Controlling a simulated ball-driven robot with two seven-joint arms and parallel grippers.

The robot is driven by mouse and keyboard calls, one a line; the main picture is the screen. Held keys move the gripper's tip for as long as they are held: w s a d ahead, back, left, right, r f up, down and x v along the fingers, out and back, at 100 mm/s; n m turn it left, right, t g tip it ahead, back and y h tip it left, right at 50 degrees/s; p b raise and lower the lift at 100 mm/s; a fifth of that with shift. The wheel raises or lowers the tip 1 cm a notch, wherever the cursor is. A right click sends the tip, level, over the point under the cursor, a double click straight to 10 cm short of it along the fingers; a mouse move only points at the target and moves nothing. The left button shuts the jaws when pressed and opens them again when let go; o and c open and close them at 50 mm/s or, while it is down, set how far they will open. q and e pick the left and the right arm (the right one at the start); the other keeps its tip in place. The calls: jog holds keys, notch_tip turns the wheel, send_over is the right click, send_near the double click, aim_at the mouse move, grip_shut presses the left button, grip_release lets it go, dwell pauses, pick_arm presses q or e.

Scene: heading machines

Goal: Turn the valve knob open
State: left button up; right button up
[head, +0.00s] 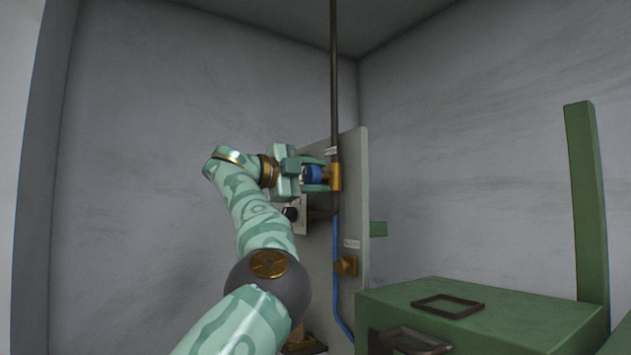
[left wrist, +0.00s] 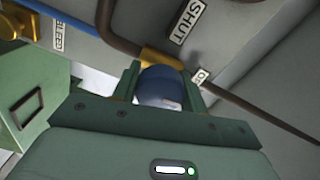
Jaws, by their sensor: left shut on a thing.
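The valve knob (head: 314,174) is blue and sits on a brass valve body (head: 334,177) on the pipe, against a grey upright panel (head: 352,215). My left gripper (head: 318,174) reaches it from the left and is shut on the knob, a finger on either side. In the left wrist view the blue knob (left wrist: 160,86) fills the space between the fingers, with the brass body (left wrist: 160,58) behind it. A label reading SHUT (left wrist: 187,21) and a smaller, partly hidden label (left wrist: 201,76) are on the panel. My right gripper is not seen.
A dark brown pipe (head: 334,75) runs up from the valve. A green cabinet (head: 475,310) with handles stands at the lower right. Bare grey walls surround the panel.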

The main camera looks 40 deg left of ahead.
pick_arm(q)
jog(key=shift+m, duration=0.5)
jog(key=o, duration=1)
jog(key=shift+c, duration=0.2)
jog(key=b+v, duration=0.8)
jog(key=v, duration=0.8)
